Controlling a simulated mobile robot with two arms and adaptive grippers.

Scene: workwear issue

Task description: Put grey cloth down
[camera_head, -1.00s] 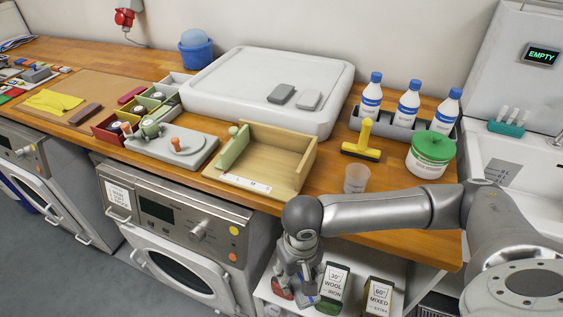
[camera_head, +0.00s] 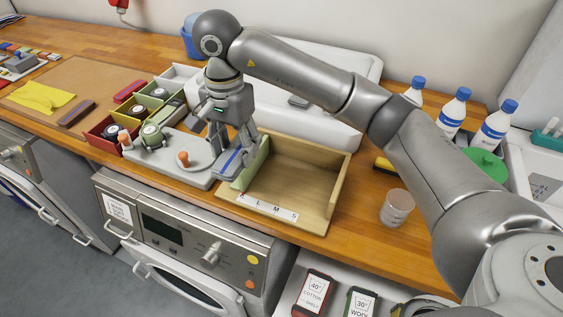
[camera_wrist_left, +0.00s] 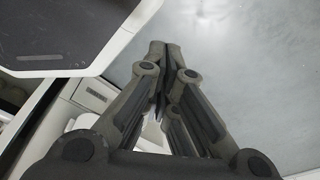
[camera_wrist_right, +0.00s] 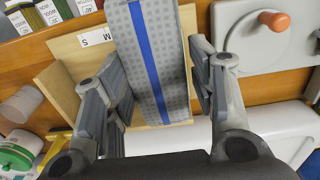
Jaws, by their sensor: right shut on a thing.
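The grey cloth (camera_wrist_right: 153,70) is a folded, dotted strip with a blue stripe, between the fingers of my right gripper (camera_wrist_right: 160,92) in the right wrist view. In the head view my right gripper (camera_head: 232,150) points down at the left end of an open wooden tray (camera_head: 290,190), which has an L M S label on its front. The cloth (camera_head: 228,163) shows there beside the tray's green divider (camera_head: 256,163). I cannot tell whether it touches the tray. My left gripper (camera_wrist_left: 165,55) is shut and empty in the left wrist view, above grey floor.
A grey plate with an orange knob (camera_head: 183,158) and coloured bins (camera_head: 107,130) stand left of the tray. A clear cup (camera_head: 397,207) and several blue-capped bottles (camera_head: 452,108) stand to its right. A white lidded box (camera_head: 345,65) lies behind. The tray's middle is clear.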

